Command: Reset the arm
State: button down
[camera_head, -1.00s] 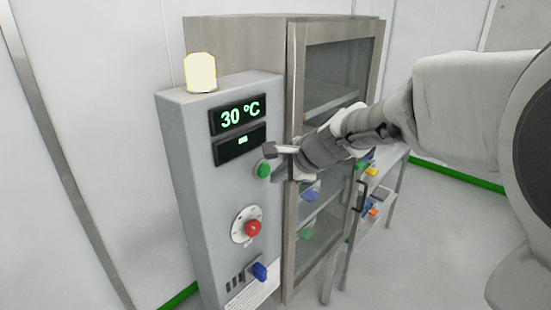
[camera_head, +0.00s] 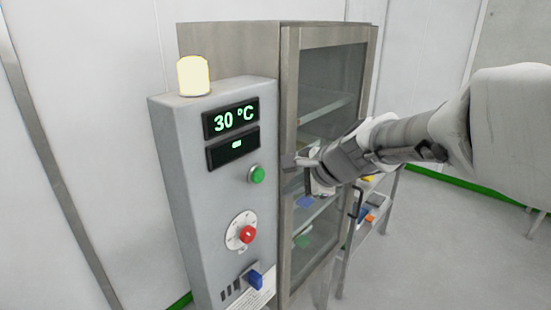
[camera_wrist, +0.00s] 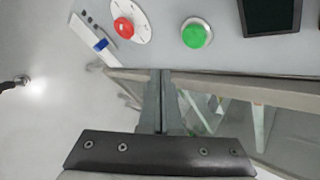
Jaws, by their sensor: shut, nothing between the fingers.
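My gripper (camera_head: 291,162) is shut and empty in the head view. Its fingertips are in front of the cabinet's door frame, to the right of the green button (camera_head: 256,174) and apart from it. In the wrist view my gripper (camera_wrist: 160,75) shows with its fingers together, pointing toward the lower edge of the control panel (camera_wrist: 225,55). The green button also shows in the wrist view (camera_wrist: 195,34), off to the right of the fingertips. My arm reaches in from the right side of the head view.
The grey control panel (camera_head: 200,240) has a display reading 30 °C (camera_head: 231,119), a red knob (camera_head: 247,234), a blue switch (camera_head: 255,278) and a lit lamp (camera_head: 193,76). A glass-doored steel cabinet (camera_head: 290,85) stands beside it. A metal table (camera_head: 372,235) stands behind. Floor at right is clear.

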dwell(0.3)
jog(key=s+d+n+h, duration=0.2)
jog(key=s+d+n, duration=0.2)
jog(key=s, duration=0.3)
jog(key=s+d+n+h, duration=0.2)
jog(key=s+d+n, duration=0.2)
jog(key=s+n, duration=0.2)
jog(key=s+d+f+n+g+h, duration=0.1)
jog(key=s+d+n, duration=0.4)
jog(key=s, duration=0.5)
jog(key=shift+s+n+h, duration=0.15)
jog(key=shift+n+h, duration=0.15)
jog(key=shift+h, duration=0.1)
dwell(3.2)
